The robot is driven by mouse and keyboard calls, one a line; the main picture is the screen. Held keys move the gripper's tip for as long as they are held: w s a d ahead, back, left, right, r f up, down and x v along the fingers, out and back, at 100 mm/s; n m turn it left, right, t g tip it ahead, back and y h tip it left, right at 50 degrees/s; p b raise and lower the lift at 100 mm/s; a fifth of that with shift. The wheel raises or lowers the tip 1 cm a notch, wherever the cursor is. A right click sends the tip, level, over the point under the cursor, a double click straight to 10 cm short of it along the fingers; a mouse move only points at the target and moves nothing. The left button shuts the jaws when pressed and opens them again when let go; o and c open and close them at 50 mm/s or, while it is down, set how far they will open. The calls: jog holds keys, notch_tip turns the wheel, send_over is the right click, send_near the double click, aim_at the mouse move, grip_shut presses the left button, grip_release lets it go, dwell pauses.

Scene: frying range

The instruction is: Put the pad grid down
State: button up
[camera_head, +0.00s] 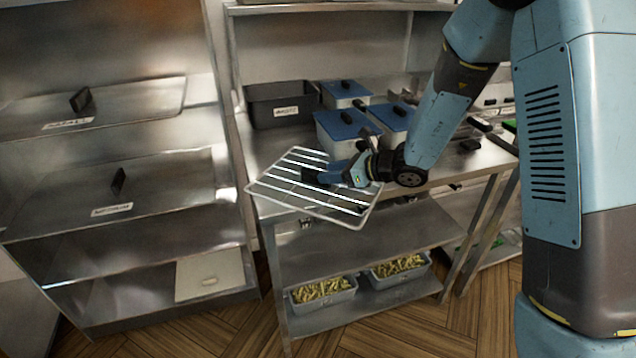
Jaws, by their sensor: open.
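The pad grid (285,189) is a pale wire rack with a rounded rectangular frame and several parallel bars. It lies at the front left of the steel worktable, and its left and near edges reach out past the table edge. Whether it rests flat on the top or is slightly raised is hard to tell. My gripper (318,178) is open, with its dark fingers at the middle of the grid, over or around its bars. My blue arm comes in from the right and hides part of the grid's right side.
Behind the grid stand a dark grey bin (282,104) and containers with blue lids (346,124). Two bins of yellowish food (322,292) sit on the lower shelf (370,252). A steel unit with dark-handled lids (118,182) stands at left. Wooden floor (440,330) shows in front.

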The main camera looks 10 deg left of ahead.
aim_at(316, 172)
jog(key=shift+s+x, duration=0.1)
jog(key=shift+x, duration=1.2)
jog(key=shift+s+x, duration=0.15)
jog(key=shift+x, duration=1.1)
jog(key=shift+c, duration=0.5)
grip_shut()
jog(key=shift+r, duration=0.1)
